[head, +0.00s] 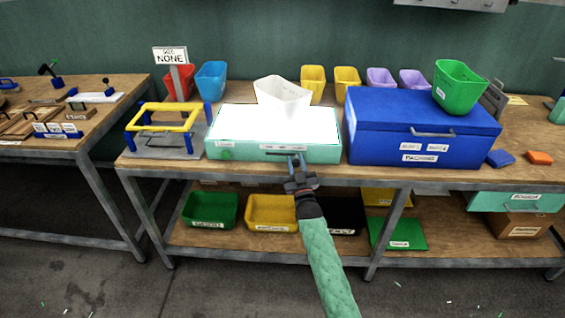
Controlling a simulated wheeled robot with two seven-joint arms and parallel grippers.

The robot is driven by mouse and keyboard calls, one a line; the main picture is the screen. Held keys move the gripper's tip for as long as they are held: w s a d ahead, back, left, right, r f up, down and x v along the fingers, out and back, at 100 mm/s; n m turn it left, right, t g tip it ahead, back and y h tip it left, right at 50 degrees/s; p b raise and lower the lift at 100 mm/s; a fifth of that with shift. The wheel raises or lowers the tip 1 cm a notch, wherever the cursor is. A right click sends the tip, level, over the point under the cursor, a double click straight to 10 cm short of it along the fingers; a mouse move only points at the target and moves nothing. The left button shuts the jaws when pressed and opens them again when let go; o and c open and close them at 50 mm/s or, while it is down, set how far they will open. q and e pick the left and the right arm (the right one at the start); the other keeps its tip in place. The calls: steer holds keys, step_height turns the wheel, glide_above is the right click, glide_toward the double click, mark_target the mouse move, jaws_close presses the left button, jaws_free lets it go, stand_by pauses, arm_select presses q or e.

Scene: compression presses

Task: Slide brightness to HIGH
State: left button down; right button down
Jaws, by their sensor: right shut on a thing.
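A mint-green light box (225,152) with a brightly lit white top (235,122) stands on the middle workbench. White label strips run along its front face, too small to read, and a green knob (226,154) sits at the left of that face. My right gripper (297,160) is at the right part of the front face, with its jaws shut on a small part there, which looks like the brightness slider. The jaws mostly hide that part, so its exact setting cannot be read. My left gripper is not in view.
A yellow-and-blue frame (162,118) stands at the left. Trays sit on the lower shelf, including a yellow one (271,211).

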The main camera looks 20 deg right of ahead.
steer(key=shift+d, duration=0.2)
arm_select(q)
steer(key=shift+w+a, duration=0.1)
arm_select(e)
steer(key=c, duration=1.4)
jaws_free()
steer(key=shift+s+d, duration=0.1)
steer(key=shift+o, duration=1.4)
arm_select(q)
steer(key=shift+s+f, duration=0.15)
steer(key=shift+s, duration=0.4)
